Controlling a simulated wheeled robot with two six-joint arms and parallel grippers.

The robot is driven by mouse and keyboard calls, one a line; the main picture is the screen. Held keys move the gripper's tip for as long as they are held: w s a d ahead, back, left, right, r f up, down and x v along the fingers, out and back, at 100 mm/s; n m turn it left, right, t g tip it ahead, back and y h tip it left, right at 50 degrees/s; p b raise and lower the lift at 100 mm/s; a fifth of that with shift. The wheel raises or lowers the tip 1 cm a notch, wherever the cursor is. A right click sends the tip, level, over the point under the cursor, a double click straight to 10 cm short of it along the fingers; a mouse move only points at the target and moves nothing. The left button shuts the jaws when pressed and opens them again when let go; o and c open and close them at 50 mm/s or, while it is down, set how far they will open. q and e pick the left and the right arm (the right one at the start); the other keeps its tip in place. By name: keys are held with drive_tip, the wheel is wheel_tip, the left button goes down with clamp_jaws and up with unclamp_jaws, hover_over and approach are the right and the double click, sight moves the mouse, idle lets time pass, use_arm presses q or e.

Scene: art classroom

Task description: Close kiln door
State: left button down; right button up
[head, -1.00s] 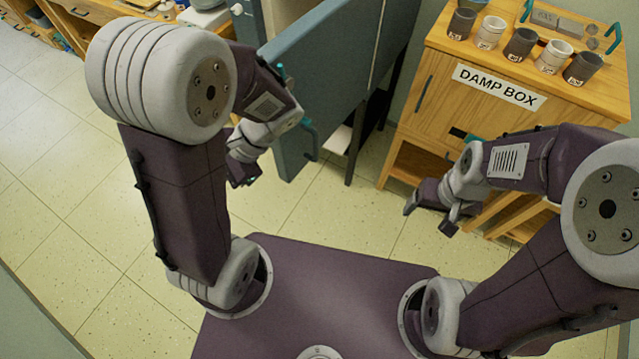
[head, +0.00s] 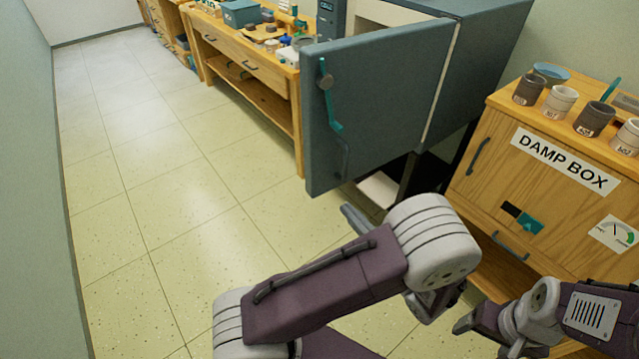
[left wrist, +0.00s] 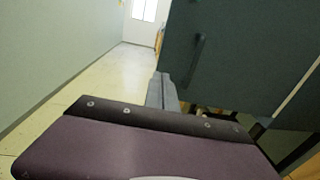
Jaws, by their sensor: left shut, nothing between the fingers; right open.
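The kiln door (head: 390,105) is a blue-grey panel standing open, swung out from the kiln body (head: 480,60). It carries a teal latch lever (head: 331,100) and a dark handle (head: 343,160). My left gripper (head: 354,219) is shut and empty, just below the door's lower edge in the head view and partly hidden by my arm. In the left wrist view, the shut fingers (left wrist: 160,92) point forward beside the door (left wrist: 240,50), near its dark handle (left wrist: 196,62). I cannot tell whether they touch. My right gripper (head: 470,338) is open and empty at lower right.
The damp box (head: 490,150), with several cups on top, stands right of the kiln. A wooden workbench (head: 245,65) holding small items stands behind the door. The tiled floor (head: 150,190) at left is clear, bounded by a wall (head: 35,200).

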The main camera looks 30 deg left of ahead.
sight(312, 170)
use_arm(q)
drive_tip(key=x, duration=1.3)
drive_tip(key=shift+w+a+r+b, duration=0.15)
drive_tip(key=shift+a+b, duration=0.2)
drive_tip(key=shift+b, duration=0.05)
